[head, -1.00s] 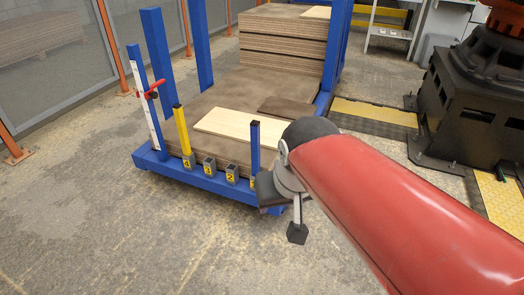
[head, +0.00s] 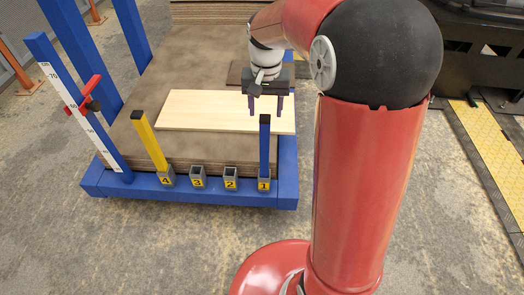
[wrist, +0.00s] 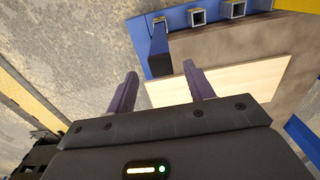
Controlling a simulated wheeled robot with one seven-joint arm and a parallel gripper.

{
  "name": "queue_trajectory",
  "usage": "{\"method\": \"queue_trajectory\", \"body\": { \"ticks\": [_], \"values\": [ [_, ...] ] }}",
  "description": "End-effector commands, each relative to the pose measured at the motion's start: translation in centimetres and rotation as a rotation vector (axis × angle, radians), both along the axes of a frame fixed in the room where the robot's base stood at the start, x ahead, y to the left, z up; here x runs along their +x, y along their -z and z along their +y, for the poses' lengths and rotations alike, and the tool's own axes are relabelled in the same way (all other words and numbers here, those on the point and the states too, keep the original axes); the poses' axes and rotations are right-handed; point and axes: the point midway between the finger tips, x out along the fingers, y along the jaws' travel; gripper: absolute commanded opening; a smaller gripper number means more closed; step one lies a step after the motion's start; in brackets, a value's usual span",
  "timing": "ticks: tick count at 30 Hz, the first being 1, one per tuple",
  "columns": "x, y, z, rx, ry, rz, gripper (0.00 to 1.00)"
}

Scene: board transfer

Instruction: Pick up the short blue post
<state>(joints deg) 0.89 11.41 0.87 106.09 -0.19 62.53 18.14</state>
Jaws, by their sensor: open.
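The short blue post (head: 264,148) stands upright in the socket labelled 1 at the front right of the blue cart frame (head: 225,192). Its top is black. My gripper (head: 265,106) is open and empty, fingers pointing down, close to the post's top in the head view. In the wrist view, the post (wrist: 159,46) shows just beyond the gap between the two fingertips (wrist: 161,74). The fingers do not enclose it. The exact height gap cannot be told.
A yellow post (head: 149,142) stands in socket 4; sockets 3 (head: 198,178) and 2 (head: 231,178) are empty. A pale board (head: 210,110) lies on brown boards (head: 185,65) behind the posts. A ruled upright with a red clamp (head: 84,105) stands at the left.

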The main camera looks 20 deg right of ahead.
Motion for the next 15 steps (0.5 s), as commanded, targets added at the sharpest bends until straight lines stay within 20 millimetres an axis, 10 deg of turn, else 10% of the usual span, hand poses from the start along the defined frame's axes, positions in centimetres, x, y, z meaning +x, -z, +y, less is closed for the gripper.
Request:
{"method": "queue_trajectory", "body": {
  "ticks": [15],
  "values": [
    [0.2, 6.5, 0.1, 0.000, -0.001, 0.001, 0.53]
  ]
}}
